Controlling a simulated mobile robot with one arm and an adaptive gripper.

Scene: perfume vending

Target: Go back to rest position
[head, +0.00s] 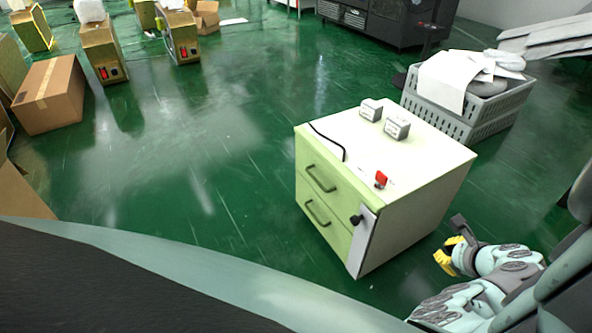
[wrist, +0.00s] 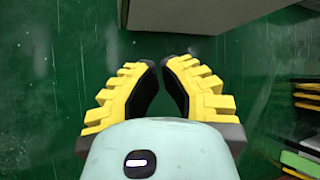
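My gripper (head: 446,255) hangs low over the floor at the lower right of the head view, to the right of a white and pale green drawer cabinet (head: 425,175). In the wrist view, the two yellow ribbed fingers of my gripper (wrist: 161,65) lean together. Their tips nearly meet, with a thin gap between them. Nothing shows between the fingers, so it looks shut and empty. A pale panel (wrist: 200,15) crosses the top of the wrist view, beyond the fingertips.
Two small grey boxes (head: 396,128) and a red object (head: 381,179) are on the cabinet. A grey crate (head: 465,122) with white items stands behind it. A cardboard box (head: 50,95) is at left. Open green floor (head: 215,150) lies between.

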